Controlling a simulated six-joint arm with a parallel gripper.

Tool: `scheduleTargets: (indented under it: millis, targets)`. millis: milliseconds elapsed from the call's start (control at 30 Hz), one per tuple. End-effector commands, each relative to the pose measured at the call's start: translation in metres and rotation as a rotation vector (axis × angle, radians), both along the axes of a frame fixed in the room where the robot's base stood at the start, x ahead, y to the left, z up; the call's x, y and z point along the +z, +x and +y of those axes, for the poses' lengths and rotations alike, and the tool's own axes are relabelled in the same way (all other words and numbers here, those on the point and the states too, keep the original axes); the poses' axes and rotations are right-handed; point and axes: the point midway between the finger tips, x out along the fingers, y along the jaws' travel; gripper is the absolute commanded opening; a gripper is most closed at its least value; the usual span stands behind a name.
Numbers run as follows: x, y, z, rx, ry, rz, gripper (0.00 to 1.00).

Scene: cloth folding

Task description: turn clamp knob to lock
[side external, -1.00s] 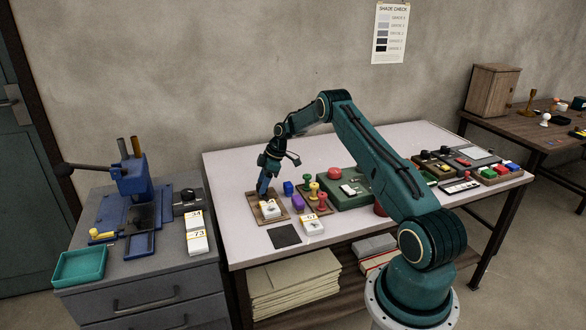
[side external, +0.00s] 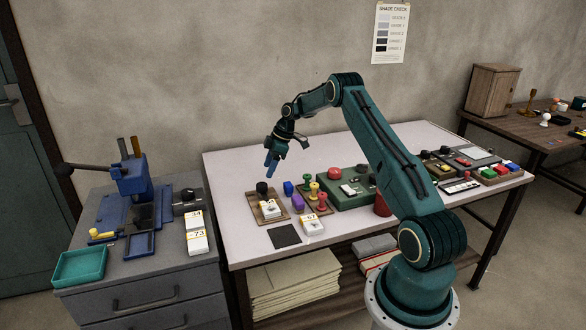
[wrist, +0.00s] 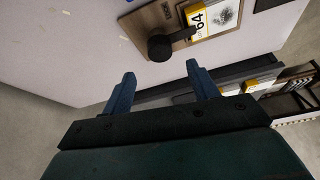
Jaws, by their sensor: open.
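The black clamp knob (side external: 262,188) stands on the back left part of a wooden board (side external: 256,209) near the table's left end. A white card block with a yellow strip (side external: 270,210) lies on the same board. In the wrist view the knob (wrist: 160,47) has a dark arm reaching toward the block (wrist: 213,18), which is marked 64. My gripper (side external: 270,170) is above the knob and apart from it. In the wrist view its two blue fingers are spread (wrist: 162,80) with nothing between them. Whether the knob is locked cannot be told.
Stamps with coloured handles (side external: 314,192) stand right of the board. A similar white block (side external: 312,225) and a dark square pad (side external: 285,236) lie in front. A green box (side external: 345,200) is further right. A blue press (side external: 132,180) stands on the left cabinet.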

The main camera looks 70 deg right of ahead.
Motion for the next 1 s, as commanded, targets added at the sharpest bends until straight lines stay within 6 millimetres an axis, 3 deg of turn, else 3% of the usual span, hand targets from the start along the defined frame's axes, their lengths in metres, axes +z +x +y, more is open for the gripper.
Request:
scheduleTargets:
  millis: [200,400,1000]
  targets:
    - [0.035,-0.012,-0.009,0.0,-0.002,-0.001,0.59]
    - [0.055,-0.019,-0.013,0.0,-0.001,-0.001,0.59]
    - [0.066,-0.021,-0.013,-0.001,-0.001,0.001,0.59]
